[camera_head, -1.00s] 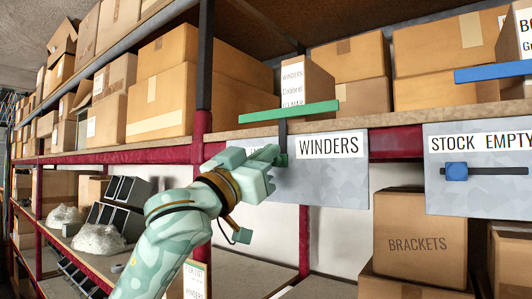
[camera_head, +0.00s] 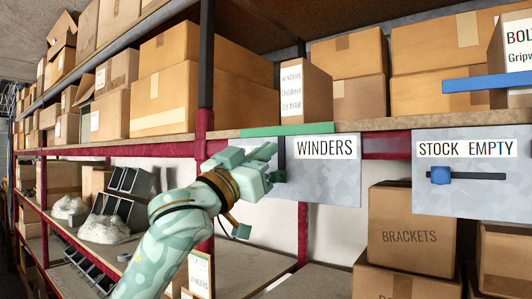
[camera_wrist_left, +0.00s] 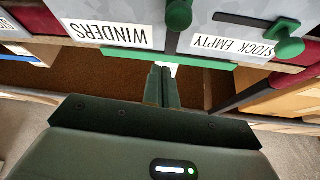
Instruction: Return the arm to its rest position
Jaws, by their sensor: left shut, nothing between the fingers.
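My left gripper (camera_head: 268,165) is in front of the grey panel labelled WINDERS (camera_head: 335,178). It is shut and empty; its fingers also show in the left wrist view (camera_wrist_left: 162,84). A green bar (camera_head: 288,130) lies along the panel's top edge. A green knob (camera_head: 280,176) sits beside the fingertips on a dark vertical slot; I cannot tell if they touch. The wrist view shows this knob (camera_wrist_left: 179,14), the green bar (camera_wrist_left: 190,59) and a second green knob (camera_wrist_left: 290,48) near a STOCK EMPTY label, all upside down. My gripper hides that left part in the head view. My right gripper is not in view.
At right, another panel labelled STOCK EMPTY (camera_head: 465,190) has a blue knob (camera_head: 440,175) on a horizontal slot and a blue bar (camera_head: 485,83) above. Cardboard boxes (camera_head: 355,60) fill the upper shelf; a BRACKETS box (camera_head: 410,235) stands below. A red post (camera_head: 204,140) rises behind my arm.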

